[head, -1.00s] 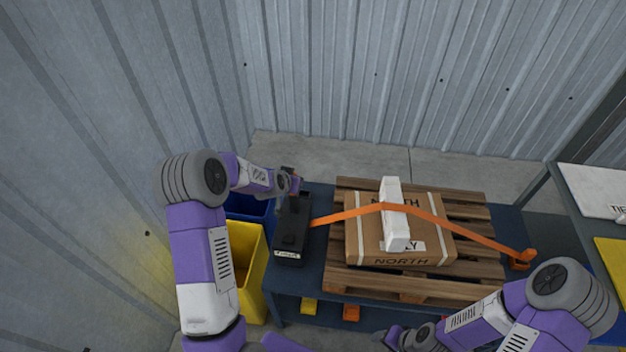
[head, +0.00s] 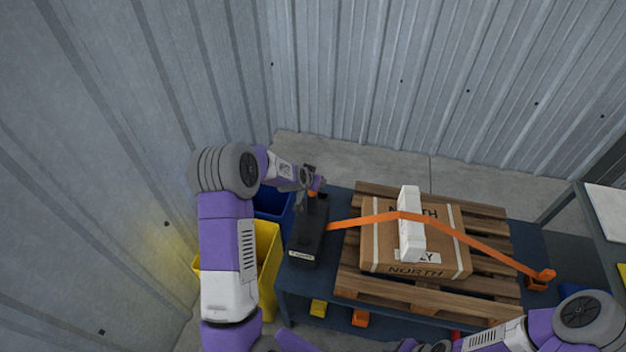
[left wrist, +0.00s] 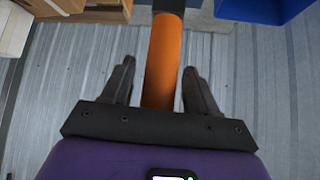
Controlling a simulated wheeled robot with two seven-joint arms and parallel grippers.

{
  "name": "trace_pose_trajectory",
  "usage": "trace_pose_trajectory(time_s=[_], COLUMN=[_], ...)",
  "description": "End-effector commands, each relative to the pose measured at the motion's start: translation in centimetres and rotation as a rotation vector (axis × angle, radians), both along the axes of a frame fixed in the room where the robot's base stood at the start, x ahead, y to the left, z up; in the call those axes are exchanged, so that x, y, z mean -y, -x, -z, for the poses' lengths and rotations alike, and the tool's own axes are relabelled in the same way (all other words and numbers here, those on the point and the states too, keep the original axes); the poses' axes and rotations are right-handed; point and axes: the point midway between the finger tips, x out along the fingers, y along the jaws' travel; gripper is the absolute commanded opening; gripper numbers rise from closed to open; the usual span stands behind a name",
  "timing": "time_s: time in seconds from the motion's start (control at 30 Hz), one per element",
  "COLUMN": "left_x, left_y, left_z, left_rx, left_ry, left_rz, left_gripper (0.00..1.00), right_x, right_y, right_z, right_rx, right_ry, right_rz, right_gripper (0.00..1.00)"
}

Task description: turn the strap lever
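The black ratchet box (head: 307,236) stands on the left end of the blue table. An orange strap (head: 365,219) runs from it across a cardboard box (head: 416,251). The orange lever (left wrist: 162,58) lies between the fingers of my left gripper (left wrist: 160,75) in the left wrist view. A gap shows between the lever and the left finger; the right finger is very close to it, and contact is unclear. In the head view my left gripper (head: 312,186) is at the black box's far end and hides most of the lever. My right gripper is at the bottom edge, fingers not visible.
The cardboard box sits on a wooden pallet (head: 480,265), with a white block (head: 410,225) on top under the strap. An orange hook (head: 541,280) holds the strap's right end. Yellow (head: 268,262) and blue (head: 270,202) bins stand left of the table.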

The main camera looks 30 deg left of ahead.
Motion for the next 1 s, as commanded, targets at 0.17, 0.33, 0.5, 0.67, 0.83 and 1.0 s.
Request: trace_pose_trajectory(time_s=[0.17, 0.33, 0.5, 0.67, 0.83, 1.0], left_x=[0.0, 0.2, 0.3, 0.4, 0.5, 0.5], left_y=[0.3, 1.7, 3.5, 4.7, 5.0, 5.0], left_z=[-0.3, -2.1, -4.1, -5.3, -5.7, -5.6], left_rx=[0.000, 0.001, 0.002, 0.000, 0.000, 0.000], left_ry=[-0.001, -0.001, -0.001, 0.000, 0.001, 0.000], left_rz=[0.001, 0.001, -0.001, 0.000, 0.001, 0.000], left_gripper=[0.59, 0.59, 0.59, 0.59, 0.59, 0.59], right_x=[0.0, 0.0, 0.0, 0.0, 0.0, 0.0], right_y=[0.0, 0.0, 0.0, 0.0, 0.0, 0.0], right_z=[0.0, -0.1, -0.3, -0.3, -0.4, -0.3], right_rx=[0.000, 0.000, 0.000, 0.000, 0.000, 0.000], right_ry=[0.000, 0.000, 0.000, 0.000, 0.000, 0.000], right_rz=[0.000, 0.000, 0.000, 0.000, 0.000, 0.000], right_gripper=[0.57, 0.57, 0.57, 0.57, 0.57, 0.57])
